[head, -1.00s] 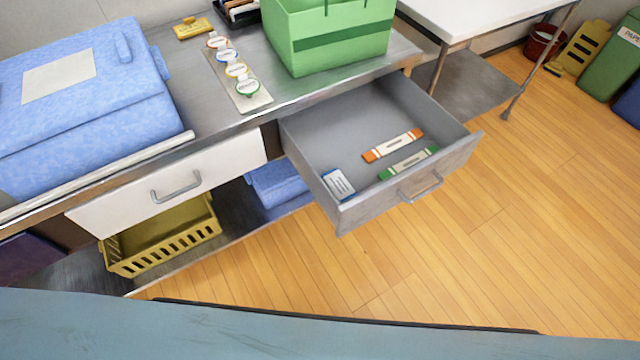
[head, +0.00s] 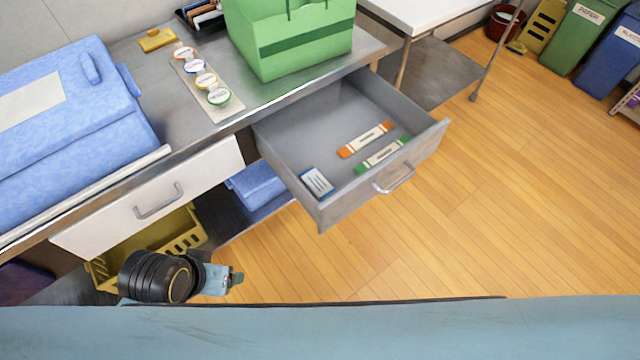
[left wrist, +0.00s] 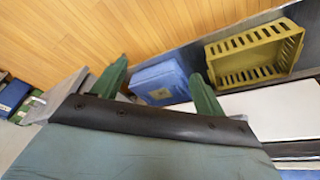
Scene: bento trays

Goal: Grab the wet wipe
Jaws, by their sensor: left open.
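A small blue-and-white packet (head: 317,181), which looks like the wet wipe, lies in the front left corner of the open grey drawer (head: 290,133). An orange-and-white packet (head: 365,139) and a green-and-white packet (head: 382,155) lie to its right in the same drawer. My left gripper (head: 237,280) is below and left of the drawer in the head view, apart from it and empty. In the left wrist view its two green fingers (left wrist: 160,85) are spread wide. No packet shows in that view. My right gripper is not in view.
A green bag (head: 300,55) and a strip of round labelled items (head: 206,80) stand on the counter above the drawer. A closed white drawer (head: 150,198), a yellow crate (head: 185,236) and a blue box (head: 258,186) are left of it. The floor in front is clear.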

